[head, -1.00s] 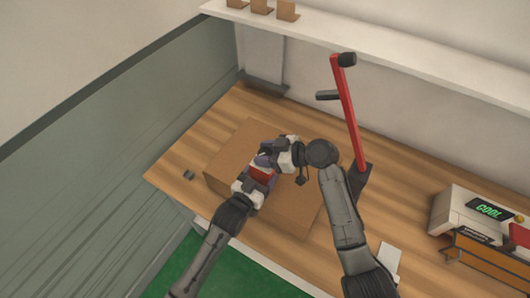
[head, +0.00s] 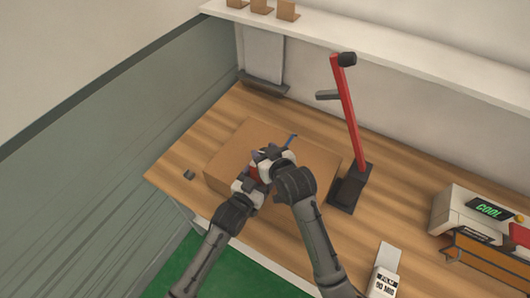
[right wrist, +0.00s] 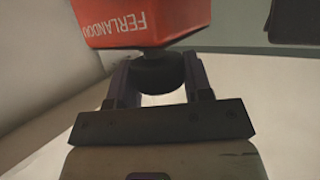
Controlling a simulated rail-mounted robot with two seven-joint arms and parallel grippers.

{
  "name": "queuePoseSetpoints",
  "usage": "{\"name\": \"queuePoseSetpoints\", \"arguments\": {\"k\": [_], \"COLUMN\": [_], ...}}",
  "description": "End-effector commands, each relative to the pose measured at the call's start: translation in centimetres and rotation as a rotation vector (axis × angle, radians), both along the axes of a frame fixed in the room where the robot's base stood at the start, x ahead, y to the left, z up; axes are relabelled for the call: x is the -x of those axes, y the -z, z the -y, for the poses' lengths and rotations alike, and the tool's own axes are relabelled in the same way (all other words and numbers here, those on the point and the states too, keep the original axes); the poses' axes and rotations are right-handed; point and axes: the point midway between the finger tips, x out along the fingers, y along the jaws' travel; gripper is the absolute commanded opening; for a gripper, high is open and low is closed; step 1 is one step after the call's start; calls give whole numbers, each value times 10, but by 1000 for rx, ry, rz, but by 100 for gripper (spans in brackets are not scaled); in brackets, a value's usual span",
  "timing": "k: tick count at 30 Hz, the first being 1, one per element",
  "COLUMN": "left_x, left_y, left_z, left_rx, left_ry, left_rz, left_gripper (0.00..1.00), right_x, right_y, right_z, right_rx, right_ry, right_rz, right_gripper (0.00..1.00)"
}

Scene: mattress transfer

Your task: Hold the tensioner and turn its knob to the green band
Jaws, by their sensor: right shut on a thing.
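The tensioner is a red body, a small part of which shows over the cardboard box in the head view (head: 254,173). In the right wrist view its lettered red body (right wrist: 140,22) is at the top, with a dark round knob (right wrist: 158,73) below it. My left gripper (head: 257,172) is closed around the red body. My right gripper (head: 272,158) meets it from the right, and in the right wrist view its two fingers (right wrist: 160,82) are on either side of the knob. The green band is not visible; the knob's setting cannot be read.
A brown cardboard box (head: 308,153) lies on the wooden table (head: 225,118) beneath the grippers. A red-levered device (head: 350,120) stands right of it. A machine reading COOL (head: 455,210) and a white film packet (head: 386,270) are farther right. A shelf (head: 400,65) runs behind.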

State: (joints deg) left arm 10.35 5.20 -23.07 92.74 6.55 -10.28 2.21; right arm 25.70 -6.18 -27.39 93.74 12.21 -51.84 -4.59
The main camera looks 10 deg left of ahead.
Motion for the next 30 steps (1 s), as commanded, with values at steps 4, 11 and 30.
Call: {"name": "queuePoseSetpoints", "arguments": {"k": [4, 11, 30], "left_x": [-2, -2, -2], "left_y": [-4, -4, -4], "left_z": [-1, 0, -1], "left_rx": [6, 7, 7], "left_ry": [-2, -1, -2], "left_rz": [6, 6, 6], "left_gripper": [16, 16, 16], "right_x": [2, 2, 2], "right_y": [1, 0, 1], "right_z": [-2, -2, -1], "right_rx": [-4, -3, -2], "right_ry": [68, 132, 152], "right_rz": [-5, -4, -5], "right_gripper": [22, 22, 55]}}
